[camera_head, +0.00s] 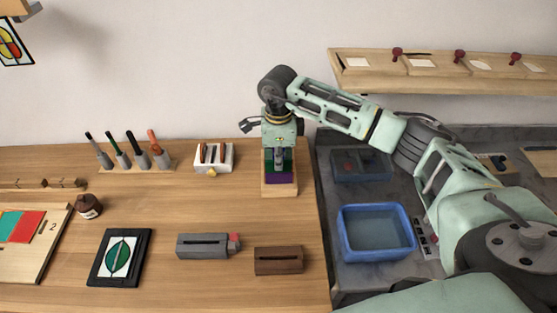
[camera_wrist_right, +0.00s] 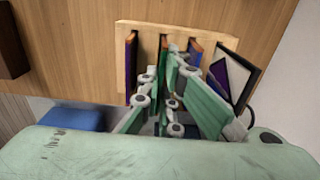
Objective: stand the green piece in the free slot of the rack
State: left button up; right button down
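The wooden rack (camera_head: 265,190) stands at the back right of the wooden table, and its slotted board also shows in the right wrist view (camera_wrist_right: 148,32). My right gripper (camera_head: 280,163) points down over it. Its fingers (camera_wrist_right: 171,76) close on the green piece (camera_wrist_right: 169,66), which stands upright among the rack's slots; green also shows behind the gripper in the head view. I cannot tell whether its lower edge is seated. A purple piece (camera_wrist_right: 130,68) stands at the left of the rack in the wrist view, and a dark-framed piece (camera_wrist_right: 237,72) at the right.
A white holder (camera_head: 226,160) and a stand of several tools (camera_head: 135,166) are left of the rack. Grey (camera_head: 200,246) and brown (camera_head: 279,262) slotted blocks lie in front. A blue basin (camera_head: 377,210) sits in the grey area at right. A shelf (camera_head: 440,82) hangs above.

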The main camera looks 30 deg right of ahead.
jog(key=shift+b, duration=0.35)
dwell(0.8)
jog(key=shift+f+b, duration=0.55)
jog(key=shift+f, duration=0.1)
jog(key=c, duration=2.5)
grip_release()
jog(key=o, duration=0.6)
jog(key=shift+o, duration=0.3)
jog(key=o, duration=0.4)
jog(key=shift+o, duration=0.2)
jog(key=shift+r, duration=0.2)
jog(key=shift+r+p, duration=1.95)
jog(key=shift+r, duration=1.4)
